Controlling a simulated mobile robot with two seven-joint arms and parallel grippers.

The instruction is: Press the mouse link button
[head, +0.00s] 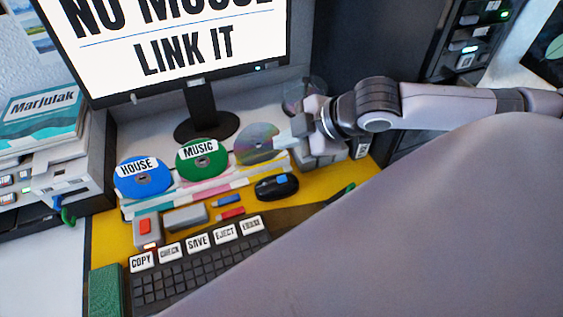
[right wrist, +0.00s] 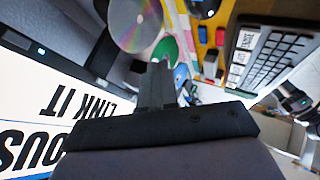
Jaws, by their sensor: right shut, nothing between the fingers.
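A black mouse (head: 277,188) with a small blue button (head: 283,178) lies on the yellow desk mat (head: 327,181), right of the discs. A dark rounded thing at the top edge of the right wrist view may be the mouse. The monitor (head: 180,35) reads "NO MOUSE" and "LINK IT". My right gripper (head: 290,138) is shut and empty. It is above and behind the mouse, close to the silver disc, and apart from the mouse. Its closed fingers (right wrist: 157,84) show in the right wrist view. My left gripper is not in view.
A blue "HOUSE" disc (head: 144,177), a green "MUSIC" disc (head: 201,160) and a silver disc (head: 257,144) stand in a rack left of the gripper. Coloured sticks (head: 229,201) lie before the mouse. A keyboard (head: 200,268) with labelled keys is in front.

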